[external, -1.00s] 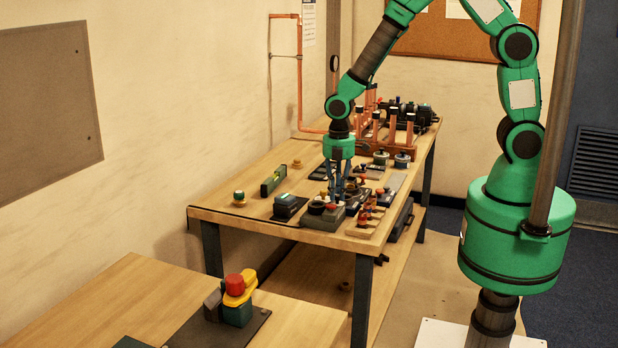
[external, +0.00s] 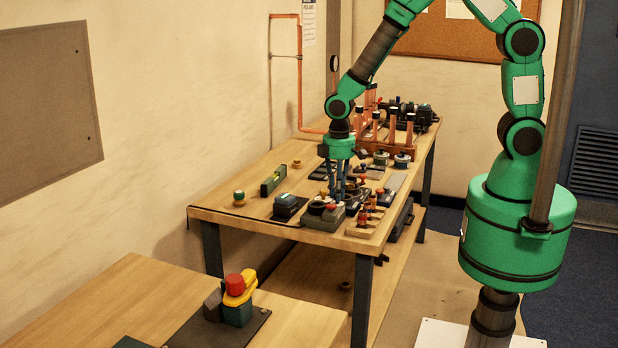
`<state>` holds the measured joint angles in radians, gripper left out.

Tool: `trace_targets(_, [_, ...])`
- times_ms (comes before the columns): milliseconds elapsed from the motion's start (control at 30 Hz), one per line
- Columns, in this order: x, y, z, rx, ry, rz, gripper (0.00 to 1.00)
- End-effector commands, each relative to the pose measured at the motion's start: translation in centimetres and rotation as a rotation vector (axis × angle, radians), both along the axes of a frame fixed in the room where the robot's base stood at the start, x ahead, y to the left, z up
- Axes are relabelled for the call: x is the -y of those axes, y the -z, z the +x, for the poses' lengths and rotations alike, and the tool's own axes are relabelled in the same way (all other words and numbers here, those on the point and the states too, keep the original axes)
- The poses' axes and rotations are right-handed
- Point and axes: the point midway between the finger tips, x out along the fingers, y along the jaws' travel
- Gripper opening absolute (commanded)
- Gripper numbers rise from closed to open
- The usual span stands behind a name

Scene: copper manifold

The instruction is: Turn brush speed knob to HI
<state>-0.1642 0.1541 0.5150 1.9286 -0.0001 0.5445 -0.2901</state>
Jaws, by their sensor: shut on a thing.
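My gripper (external: 338,197) points straight down over the near part of the long workbench, its blue fingers close together at the back of a grey box (external: 322,222). The box has a dark round part (external: 316,208) and a small red part (external: 331,206) on top. The fingers are shut on what seems to be the brush speed knob. The fingers and nearby parts hide it, and its markings and setting are too small to read.
The workbench (external: 232,213) is crowded around my gripper. A dark block (external: 286,206) and a green level (external: 273,181) lie to the left, and a wooden rack (external: 364,224) to the right. Copper pipes (external: 392,128) stand at the back. A lower table (external: 125,290) is nearer.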

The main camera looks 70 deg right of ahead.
Motion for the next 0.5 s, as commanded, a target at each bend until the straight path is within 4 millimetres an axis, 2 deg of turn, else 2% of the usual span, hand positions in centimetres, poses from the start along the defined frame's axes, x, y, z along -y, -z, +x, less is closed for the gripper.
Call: trace_targets(500, [-0.02,-0.12,0.07,0.002,0.430,0.001,0.00])
